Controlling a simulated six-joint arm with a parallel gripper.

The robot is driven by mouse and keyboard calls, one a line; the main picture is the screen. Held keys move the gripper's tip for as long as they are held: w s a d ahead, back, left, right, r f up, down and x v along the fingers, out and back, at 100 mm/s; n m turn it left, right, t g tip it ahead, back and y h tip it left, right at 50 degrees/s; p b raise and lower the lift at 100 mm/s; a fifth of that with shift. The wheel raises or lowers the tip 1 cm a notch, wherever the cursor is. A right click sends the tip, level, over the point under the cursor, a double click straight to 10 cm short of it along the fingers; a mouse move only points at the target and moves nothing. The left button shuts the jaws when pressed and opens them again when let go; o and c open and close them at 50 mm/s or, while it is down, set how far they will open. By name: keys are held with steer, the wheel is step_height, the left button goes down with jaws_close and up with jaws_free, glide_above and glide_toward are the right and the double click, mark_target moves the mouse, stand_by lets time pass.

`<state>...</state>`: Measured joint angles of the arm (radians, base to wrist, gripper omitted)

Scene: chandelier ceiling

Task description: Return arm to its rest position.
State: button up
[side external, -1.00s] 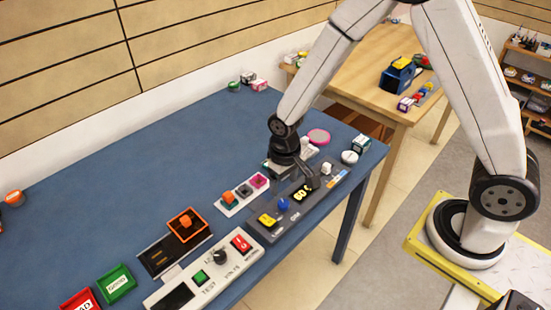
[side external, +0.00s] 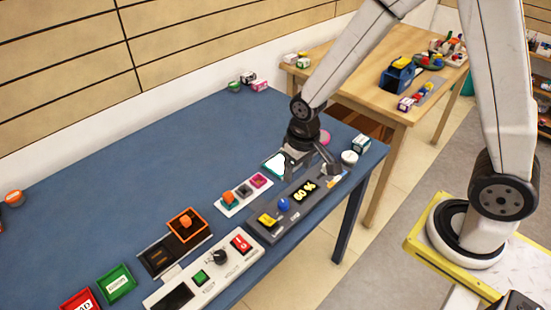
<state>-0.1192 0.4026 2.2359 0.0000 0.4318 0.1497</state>
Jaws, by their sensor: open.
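My gripper (side external: 309,168) is open and empty. It hangs over the right part of the blue table (side external: 180,137), above the far end of a dark control panel (side external: 268,224).
A white knob (side external: 349,158) and a small box (side external: 361,144) stand right of my gripper. A small block panel (side external: 243,194), a light test panel (side external: 207,272) and trays (side external: 117,284) lie left. The table's back middle is clear. A wooden table (side external: 370,90) stands behind.

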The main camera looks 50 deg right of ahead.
steer(key=s+d+r+t, duration=0.1)
steer(key=s+d+r, duration=0.3)
steer(key=s, duration=0.3)
steer(key=shift+r+t, duration=0.4)
steer(key=shift+r, duration=0.45)
steer(key=shift+d, duration=0.1)
stand_by(0.8)
